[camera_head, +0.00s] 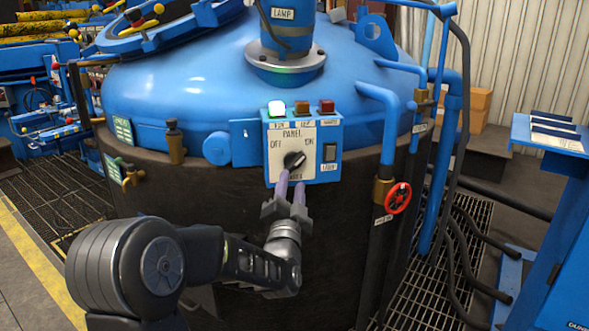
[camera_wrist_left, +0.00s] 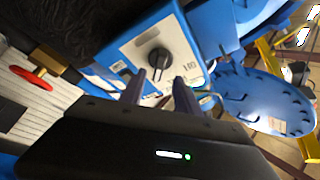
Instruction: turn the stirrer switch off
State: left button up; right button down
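The stirrer switch is a black rotary knob (camera_head: 294,160) on the white face of a blue control panel (camera_head: 317,178). OFF is marked at its left and ON at its right; in the head view its pointer leans toward the upper right, toward ON. The knob also shows in the left wrist view (camera_wrist_left: 158,60). My left gripper (camera_head: 290,185) is just below the knob, with two purple-grey fingers apart and nothing between them. In the left wrist view its fingers (camera_wrist_left: 160,88) point at the knob, with a small gap. My right gripper is not in view.
A black rocker switch (camera_head: 330,152) sits right of the knob. A red valve wheel (camera_head: 397,198) and blue pipes stand to the right. The blue vessel lid (camera_head: 190,80) is behind.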

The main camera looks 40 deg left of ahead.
aim_at(295, 167)
pick_arm(q)
jog(key=x, duration=0.7)
jog(key=shift+f, duration=0.1)
grip_shut()
dwell(0.5)
